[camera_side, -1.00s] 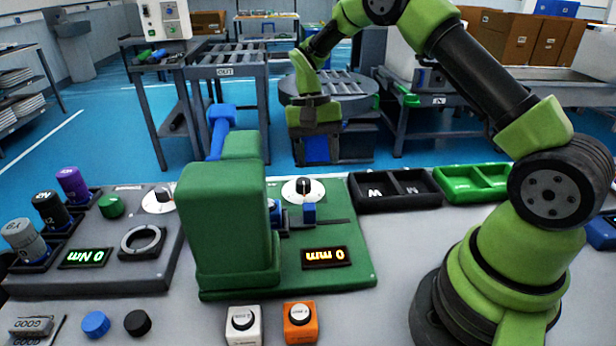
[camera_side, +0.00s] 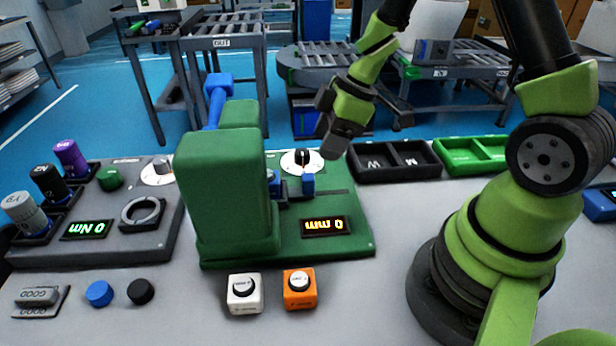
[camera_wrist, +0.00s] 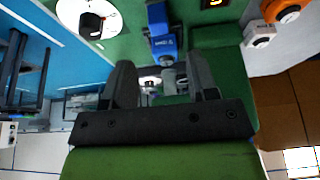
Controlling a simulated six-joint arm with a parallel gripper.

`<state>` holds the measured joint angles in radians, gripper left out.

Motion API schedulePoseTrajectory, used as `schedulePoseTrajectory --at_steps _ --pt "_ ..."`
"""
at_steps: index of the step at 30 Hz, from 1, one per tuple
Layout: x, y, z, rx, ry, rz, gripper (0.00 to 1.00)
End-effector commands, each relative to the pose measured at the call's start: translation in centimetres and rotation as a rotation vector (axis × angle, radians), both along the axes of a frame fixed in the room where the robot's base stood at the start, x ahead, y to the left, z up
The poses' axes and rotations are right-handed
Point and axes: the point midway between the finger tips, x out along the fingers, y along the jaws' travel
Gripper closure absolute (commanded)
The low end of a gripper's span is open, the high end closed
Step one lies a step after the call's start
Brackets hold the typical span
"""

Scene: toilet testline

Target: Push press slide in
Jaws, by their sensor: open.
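The green press (camera_side: 225,190) stands on a green base plate, with a blue lever (camera_side: 216,95) at its top. A blue slide block (camera_side: 308,184) sits on the plate just right of the press body, by the dial; a blue block also shows ahead of the fingers in the wrist view (camera_wrist: 160,32). My gripper (camera_side: 337,148) is tilted above the back right of the plate, apart from the block. Its two dark fingers (camera_wrist: 163,82) are spread with nothing between them. The press display (camera_side: 325,226) reads 0 mm.
A white-faced dial (camera_side: 301,161) is behind the slide block. Black trays (camera_side: 395,160) and a green tray (camera_side: 475,155) lie to the right. White (camera_side: 244,293) and orange (camera_side: 299,288) button boxes stand in front. A torque station (camera_side: 105,225) is at left.

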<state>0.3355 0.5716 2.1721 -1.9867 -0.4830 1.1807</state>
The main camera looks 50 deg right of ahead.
Motion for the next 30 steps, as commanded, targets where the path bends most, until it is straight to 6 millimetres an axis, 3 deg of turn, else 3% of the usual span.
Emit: schedulePoseTrajectory --at_steps 18,30 --pt "2.3 2.2 -7.7 -0.002 0.001 0.0 0.47" --pt "2.7 2.5 -8.8 -0.004 -0.003 -0.002 0.47"
